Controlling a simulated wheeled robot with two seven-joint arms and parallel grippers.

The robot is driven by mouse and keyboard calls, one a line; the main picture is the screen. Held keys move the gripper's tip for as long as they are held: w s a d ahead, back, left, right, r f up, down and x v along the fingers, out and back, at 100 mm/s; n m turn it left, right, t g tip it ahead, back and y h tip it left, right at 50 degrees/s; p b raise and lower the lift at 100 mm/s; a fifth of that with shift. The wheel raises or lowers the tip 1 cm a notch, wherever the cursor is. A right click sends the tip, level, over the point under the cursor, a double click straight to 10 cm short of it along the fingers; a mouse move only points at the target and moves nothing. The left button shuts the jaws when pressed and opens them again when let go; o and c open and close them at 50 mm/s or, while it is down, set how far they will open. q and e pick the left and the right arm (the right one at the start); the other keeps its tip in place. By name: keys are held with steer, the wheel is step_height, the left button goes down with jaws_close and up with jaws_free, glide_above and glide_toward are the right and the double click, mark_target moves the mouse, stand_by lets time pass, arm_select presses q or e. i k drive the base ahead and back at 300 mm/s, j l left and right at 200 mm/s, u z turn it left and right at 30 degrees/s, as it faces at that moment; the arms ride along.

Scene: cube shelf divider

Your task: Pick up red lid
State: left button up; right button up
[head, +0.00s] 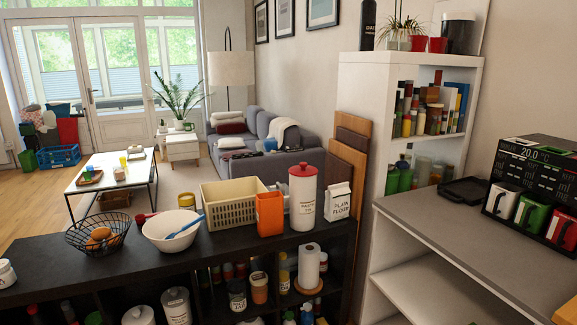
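The red lid (303,170) sits on top of a tall white canister (303,204) with dark lettering and has a small knob. The canister stands upright on the black cube shelf (230,246), near its right end. An orange container (269,214) stands close on its left and a white flour bag (338,201) close on its right. Neither of my grippers is in view.
A cream basket (232,203), a white bowl (172,232) with a blue utensil and a black wire basket (97,233) share the shelf top. A white shelf unit (350,95) and a grey counter (490,225) stand at right. The shelf top's left part is mostly clear.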

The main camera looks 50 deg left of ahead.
mark_target(303, 169)
steer(key=i+j+u, duration=0.2)
steer(key=u, duration=0.25)
steer(key=i+u, duration=0.75)
steer(key=u, duration=0.15)
steer(key=i+l+u, duration=0.15)
steer(key=i+u, duration=0.15)
steer(key=u, duration=0.15)
